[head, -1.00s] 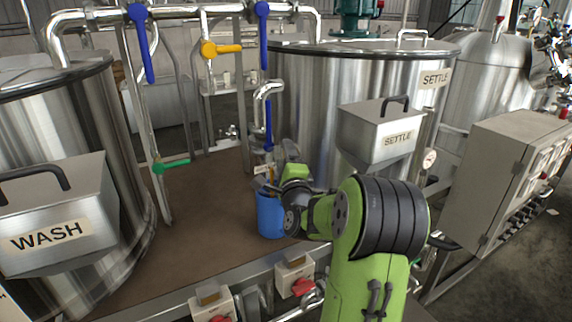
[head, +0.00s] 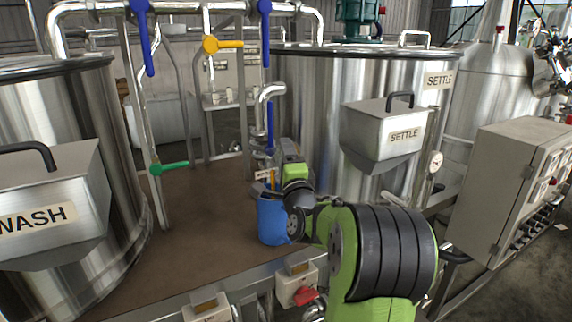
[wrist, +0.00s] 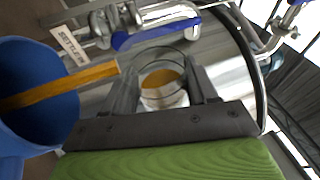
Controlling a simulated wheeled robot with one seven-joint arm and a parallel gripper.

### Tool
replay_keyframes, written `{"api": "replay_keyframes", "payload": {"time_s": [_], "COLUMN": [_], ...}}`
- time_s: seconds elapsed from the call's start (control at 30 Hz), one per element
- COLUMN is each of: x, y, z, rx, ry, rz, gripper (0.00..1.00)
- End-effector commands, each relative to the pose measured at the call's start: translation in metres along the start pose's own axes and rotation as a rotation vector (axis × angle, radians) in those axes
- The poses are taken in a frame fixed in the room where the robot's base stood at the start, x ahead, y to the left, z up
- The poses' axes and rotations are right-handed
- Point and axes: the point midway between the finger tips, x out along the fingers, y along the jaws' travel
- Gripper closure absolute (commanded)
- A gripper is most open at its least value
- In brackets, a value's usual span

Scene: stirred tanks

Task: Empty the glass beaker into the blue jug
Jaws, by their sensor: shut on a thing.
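The blue jug (head: 271,222) stands on the brown deck between the tanks. In the wrist view the jug (wrist: 52,128) is at the left, with its mouth showing. My gripper (wrist: 164,88) is shut on the clear glass beaker (wrist: 163,98), which holds some amber liquid. The beaker is beside the jug's mouth, apart from it in the wrist view. In the head view my gripper (head: 270,182) is just above the jug, and the wrist mostly hides the beaker. I cannot tell the beaker's exact tilt.
The SETTLE tank (head: 310,110) with its hopper (head: 385,135) rises close behind my gripper. A pipe with a blue handle (head: 270,125) comes down behind the jug. The WASH tank (head: 60,130) stands left. Bare deck (head: 205,225) lies left of the jug.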

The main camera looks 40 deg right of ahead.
Motion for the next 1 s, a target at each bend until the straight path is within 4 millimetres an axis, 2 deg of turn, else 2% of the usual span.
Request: {"api": "replay_keyframes", "payload": {"time_s": [1.0], "x": [-0.0005], "y": [-0.0067], "z": [0.0053], "rx": [-0.168], "ry": [-0.049], "rz": [-0.071], "gripper": [0.75]}}
